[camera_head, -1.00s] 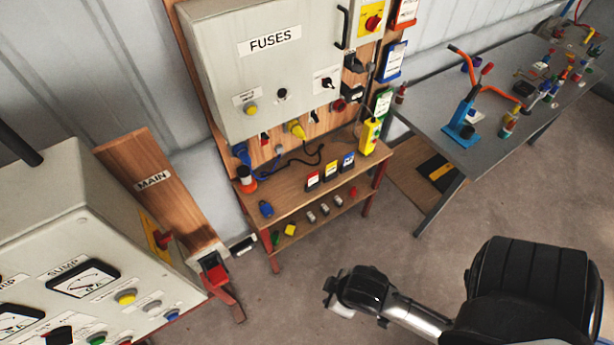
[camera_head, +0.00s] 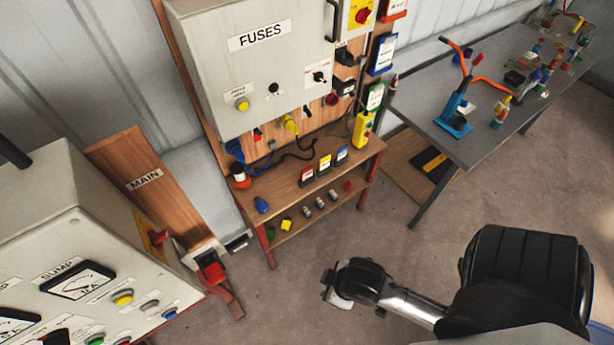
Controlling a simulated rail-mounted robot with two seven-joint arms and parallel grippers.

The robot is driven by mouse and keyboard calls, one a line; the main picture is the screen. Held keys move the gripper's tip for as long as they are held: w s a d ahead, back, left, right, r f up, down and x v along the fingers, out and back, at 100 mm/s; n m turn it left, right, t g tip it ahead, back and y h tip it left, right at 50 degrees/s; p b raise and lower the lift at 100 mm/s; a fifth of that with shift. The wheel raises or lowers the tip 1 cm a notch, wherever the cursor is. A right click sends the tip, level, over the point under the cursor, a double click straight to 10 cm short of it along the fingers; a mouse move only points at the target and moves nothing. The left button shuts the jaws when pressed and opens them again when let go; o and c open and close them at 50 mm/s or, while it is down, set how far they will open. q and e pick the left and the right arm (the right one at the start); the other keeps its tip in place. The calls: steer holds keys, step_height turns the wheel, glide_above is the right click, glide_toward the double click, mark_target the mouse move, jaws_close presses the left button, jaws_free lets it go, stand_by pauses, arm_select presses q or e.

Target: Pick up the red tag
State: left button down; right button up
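Three small tags stand in a row on the top of the wooden bench (camera_head: 275,187) below the fuse box. The red tag (camera_head: 307,175) is the left one, with a white label area. The yellow tag (camera_head: 325,163) is in the middle and the blue tag (camera_head: 342,154) is on the right. An arm of mine comes in from the lower right, over the floor. Its end, apparently my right gripper (camera_head: 334,292), is in front of the bench and well apart from the tags. Its fingers cannot be made out clearly. My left gripper is not in view.
The fuse box (camera_head: 250,80) hangs above the bench. A yellow pendant (camera_head: 363,128) stands at the bench's right end, a red-orange object (camera_head: 240,176) at its left. A lower shelf holds small parts. A control panel (camera_head: 75,225) is at left, a grey table (camera_head: 480,110) at right.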

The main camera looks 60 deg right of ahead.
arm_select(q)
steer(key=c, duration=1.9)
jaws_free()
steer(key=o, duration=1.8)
